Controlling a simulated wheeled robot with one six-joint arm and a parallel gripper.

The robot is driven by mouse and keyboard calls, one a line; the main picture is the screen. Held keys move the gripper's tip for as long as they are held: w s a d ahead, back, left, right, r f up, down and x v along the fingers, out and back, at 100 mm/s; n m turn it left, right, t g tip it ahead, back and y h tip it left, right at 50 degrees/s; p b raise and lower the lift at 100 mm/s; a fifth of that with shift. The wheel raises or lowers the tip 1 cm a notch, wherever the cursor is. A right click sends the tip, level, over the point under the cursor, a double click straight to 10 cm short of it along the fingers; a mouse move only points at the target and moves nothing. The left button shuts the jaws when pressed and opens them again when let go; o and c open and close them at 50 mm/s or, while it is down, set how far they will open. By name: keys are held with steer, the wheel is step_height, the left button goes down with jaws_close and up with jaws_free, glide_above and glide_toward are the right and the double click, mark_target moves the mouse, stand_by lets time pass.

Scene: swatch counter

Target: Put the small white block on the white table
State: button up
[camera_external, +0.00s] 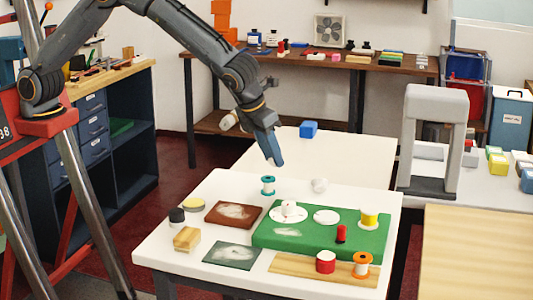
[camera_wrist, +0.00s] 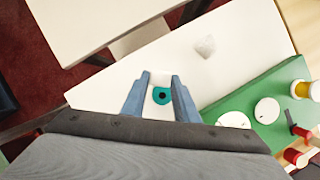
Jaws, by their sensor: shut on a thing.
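My gripper (camera_external: 275,160) hangs above the far left part of the near white table (camera_external: 160,248). In the wrist view its two fingers are close around a small white block (camera_wrist: 160,79), which barely stands out against the white tabletop. The block cannot be made out in the external view. A teal spool (camera_external: 268,186) stands on the table under my gripper; in the wrist view it (camera_wrist: 162,96) shows between the fingers. Another white table (camera_external: 355,155) stands behind, with a blue block (camera_external: 308,129) on it.
A rough white lump (camera_external: 319,185) lies right of the teal spool. A green board (camera_external: 290,239) carries white discs and spools. A brown plate (camera_external: 233,214) lies left of it. A grey arch (camera_external: 434,135) stands at the right. The back white table is mostly clear.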

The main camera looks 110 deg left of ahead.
steer(key=s+d+r+m+t+h+p, duration=0.1)
steer(key=s+d+m, duration=0.2)
steer(key=d, duration=0.7)
steer(key=s+d+r+m+h+p, duration=0.1)
steer(key=s+d+m+p, duration=0.2)
steer(key=d, duration=0.8)
steer(key=m+h+p, duration=0.1)
steer(key=m+h, duration=0.1)
steer(key=m, duration=0.3)
glide_above(157, 243)
steer(key=s, duration=0.2)
steer(key=shift+t, duration=0.4)
steer(key=f, duration=0.8)
steer(key=shift+w+d+f, duration=0.1)
steer(key=shift+w+f, duration=0.2)
steer(key=shift+f, duration=0.05)
steer(key=shift+f, duration=0.15)
steer(key=o, duration=1)
